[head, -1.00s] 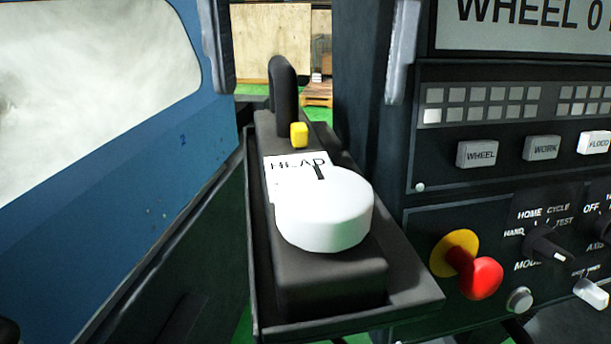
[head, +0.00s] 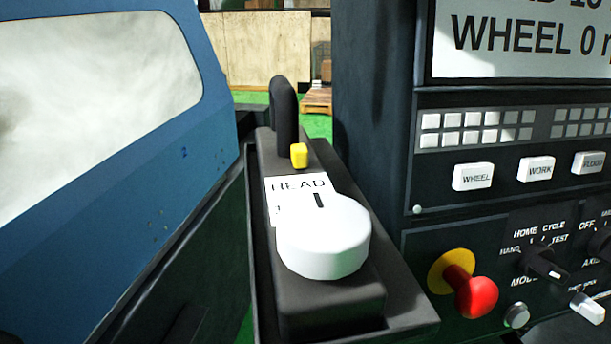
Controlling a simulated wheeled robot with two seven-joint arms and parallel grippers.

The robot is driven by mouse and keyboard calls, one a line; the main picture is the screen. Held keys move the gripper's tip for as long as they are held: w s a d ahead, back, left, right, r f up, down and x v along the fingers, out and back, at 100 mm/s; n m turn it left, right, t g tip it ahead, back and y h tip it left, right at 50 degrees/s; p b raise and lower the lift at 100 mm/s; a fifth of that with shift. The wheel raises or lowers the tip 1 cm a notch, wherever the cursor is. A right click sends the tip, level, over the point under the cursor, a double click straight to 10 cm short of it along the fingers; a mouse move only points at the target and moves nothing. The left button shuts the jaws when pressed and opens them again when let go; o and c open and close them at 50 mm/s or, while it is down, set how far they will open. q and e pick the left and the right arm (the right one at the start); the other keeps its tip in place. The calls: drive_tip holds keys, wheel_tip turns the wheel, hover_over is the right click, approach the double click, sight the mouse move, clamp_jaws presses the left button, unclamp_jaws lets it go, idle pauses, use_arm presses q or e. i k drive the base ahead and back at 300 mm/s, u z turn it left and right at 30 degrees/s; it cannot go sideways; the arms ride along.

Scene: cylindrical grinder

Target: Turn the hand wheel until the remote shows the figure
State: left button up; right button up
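The remote (head: 330,308) is a dark box resting in a dark tray beside the control panel. The hand wheel (head: 325,245) is a white round knob on top of it, with a short black mark at its far edge. The remote's white label or display (head: 298,185) reads HEAD. A second line under it is mostly hidden by the wheel, so its figure cannot be read. A yellow button (head: 299,155) and a black upright loop (head: 284,110) are at the remote's far end. Neither gripper is in view, and nothing touches the wheel.
The control panel (head: 470,225) stands at the right, with a red emergency button (head: 476,297), a mode knob (head: 545,263) and a screen (head: 520,35) reading WHEEL 0. A blue machine door (head: 195,160) with a window is at the left. The space above the remote is clear.

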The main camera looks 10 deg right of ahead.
sight(320, 235)
drive_tip(key=k, duration=1)
